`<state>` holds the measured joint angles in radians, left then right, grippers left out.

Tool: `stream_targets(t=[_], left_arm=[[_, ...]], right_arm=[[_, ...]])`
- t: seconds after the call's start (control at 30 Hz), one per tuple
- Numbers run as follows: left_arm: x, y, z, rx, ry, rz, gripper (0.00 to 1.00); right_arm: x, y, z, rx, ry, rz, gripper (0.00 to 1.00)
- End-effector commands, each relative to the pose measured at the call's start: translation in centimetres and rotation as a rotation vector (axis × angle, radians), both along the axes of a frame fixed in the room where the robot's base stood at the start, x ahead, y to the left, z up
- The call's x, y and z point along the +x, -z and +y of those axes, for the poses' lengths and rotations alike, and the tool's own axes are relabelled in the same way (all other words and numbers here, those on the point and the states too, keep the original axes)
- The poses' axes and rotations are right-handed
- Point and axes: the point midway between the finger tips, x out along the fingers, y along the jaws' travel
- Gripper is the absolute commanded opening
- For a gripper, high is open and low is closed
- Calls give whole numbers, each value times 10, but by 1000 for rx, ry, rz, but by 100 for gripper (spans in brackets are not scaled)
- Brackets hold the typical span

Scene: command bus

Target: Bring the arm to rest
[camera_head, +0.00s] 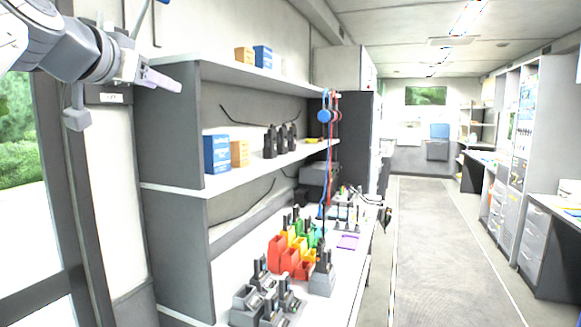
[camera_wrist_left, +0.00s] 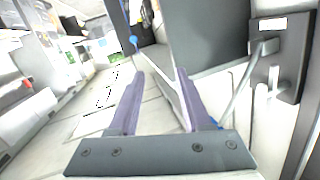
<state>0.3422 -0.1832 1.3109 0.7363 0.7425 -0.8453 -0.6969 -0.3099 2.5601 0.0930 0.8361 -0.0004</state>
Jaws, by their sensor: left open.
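My left arm (camera_head: 70,48) comes in at the top left of the head view, raised and reaching to the right. Its gripper (camera_head: 163,82) is level with the top shelf, in front of the end panel of the shelf unit in the picture. In the left wrist view the two purple fingers of my left gripper (camera_wrist_left: 160,73) stand apart with nothing between them. My right arm and gripper are not in view.
A grey shelf unit (camera_head: 170,150) stands beside the left arm. Its shelves hold blue boxes (camera_head: 217,154) and black radios (camera_head: 281,141). Below, a white counter (camera_head: 345,262) holds chargers (camera_head: 268,298) and red bins (camera_head: 283,256). The aisle floor (camera_head: 430,240) is clear.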

Motion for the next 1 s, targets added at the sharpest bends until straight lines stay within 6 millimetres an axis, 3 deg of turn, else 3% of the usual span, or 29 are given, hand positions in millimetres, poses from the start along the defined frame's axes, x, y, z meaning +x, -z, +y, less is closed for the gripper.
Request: stream_targets(t=[0.03, 0.13, 0.27, 0.37, 0.5, 0.63, 0.8, 0.9, 1.0], left_arm=[[6, 24, -23, -30, 47, 76, 48], [8, 83, -68, -79, 122, 247, 48], [-11, 163, -125, -107, 207, 482, 48], [-41, 222, -163, -95, 259, 660, 48], [-105, 300, -202, -29, 313, 903, 48], [-177, 363, -215, 84, 338, 1107, 48], [-254, 417, -201, 243, 336, 1284, 48], [-279, 433, -190, 307, 329, 1337, 48], [-290, 441, -183, 338, 323, 1357, 48]], right_arm=[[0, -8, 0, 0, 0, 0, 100], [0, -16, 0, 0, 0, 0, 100], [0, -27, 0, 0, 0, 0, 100], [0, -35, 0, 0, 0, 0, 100], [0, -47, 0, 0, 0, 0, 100], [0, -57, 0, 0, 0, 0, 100], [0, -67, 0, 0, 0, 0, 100], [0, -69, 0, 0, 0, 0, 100], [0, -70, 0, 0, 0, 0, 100]])
